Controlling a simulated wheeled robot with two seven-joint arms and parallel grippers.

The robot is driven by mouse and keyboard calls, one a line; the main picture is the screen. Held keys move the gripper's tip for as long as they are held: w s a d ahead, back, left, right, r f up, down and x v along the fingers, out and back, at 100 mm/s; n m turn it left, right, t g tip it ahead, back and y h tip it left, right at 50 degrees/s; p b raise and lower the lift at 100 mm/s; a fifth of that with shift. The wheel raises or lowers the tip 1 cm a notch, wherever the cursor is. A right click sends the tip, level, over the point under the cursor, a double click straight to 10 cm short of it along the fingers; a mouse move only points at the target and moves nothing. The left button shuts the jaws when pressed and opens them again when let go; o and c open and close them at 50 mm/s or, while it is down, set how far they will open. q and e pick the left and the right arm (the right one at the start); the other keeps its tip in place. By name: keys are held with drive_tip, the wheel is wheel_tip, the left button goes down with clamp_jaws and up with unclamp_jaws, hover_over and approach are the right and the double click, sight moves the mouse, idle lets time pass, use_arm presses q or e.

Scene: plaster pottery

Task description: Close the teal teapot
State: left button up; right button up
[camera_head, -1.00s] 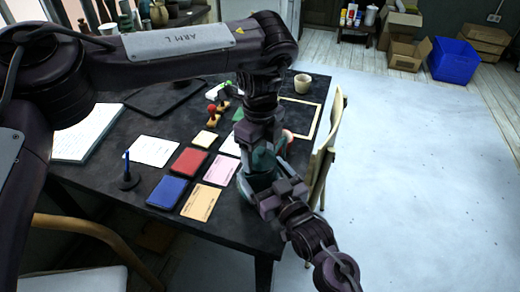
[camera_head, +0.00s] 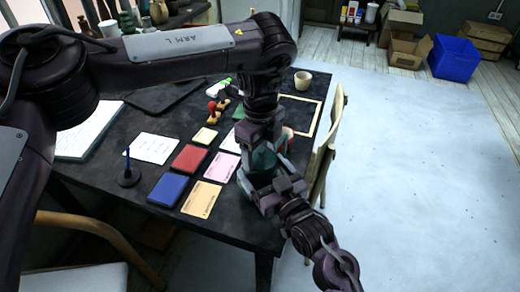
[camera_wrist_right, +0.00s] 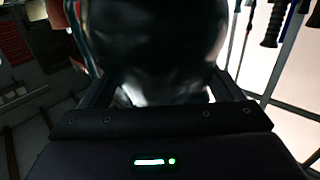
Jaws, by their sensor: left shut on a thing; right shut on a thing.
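The teal teapot (camera_head: 263,159) is near the right front corner of the dark table, mostly hidden by my two grippers. My left gripper (camera_head: 262,148) comes down over it from above and is shut, seemingly on the teapot's lid; the lid itself is hidden, so I cannot tell whether it touches the rim. My right gripper (camera_head: 266,186) is low at the near side, shut on the teapot. In the right wrist view the teapot's dark, glossy rounded body (camera_wrist_right: 155,50) fills the space between the fingers.
The table holds a red pad (camera_head: 190,158), a blue pad (camera_head: 167,189), a pen stand (camera_head: 128,175), several cards and a red-topped stamp (camera_head: 212,107). A cup (camera_head: 302,80) and an empty frame (camera_head: 318,115) lie farther back. A chair (camera_head: 328,150) stands close at the right edge.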

use_arm(q)
drive_tip(key=shift+s+f, duration=0.1)
drive_tip(key=shift+f, duration=0.2)
use_arm(e)
drive_tip(key=shift+a, duration=0.1)
use_arm(q)
drive_tip(key=o, duration=1.2)
use_arm(e)
drive_tip(key=shift+s, duration=0.1)
use_arm(q)
drive_tip(key=shift+r, duration=0.15)
drive_tip(key=shift+r, duration=0.3)
use_arm(e)
drive_tip(key=shift+f, duration=0.1)
use_arm(q)
wheel_tip(320, 180, up, 11)
drive_tip(key=shift+r, duration=0.15)
drive_tip(key=shift+s+a, duration=0.1)
use_arm(e)
drive_tip(key=o, duration=1.2)
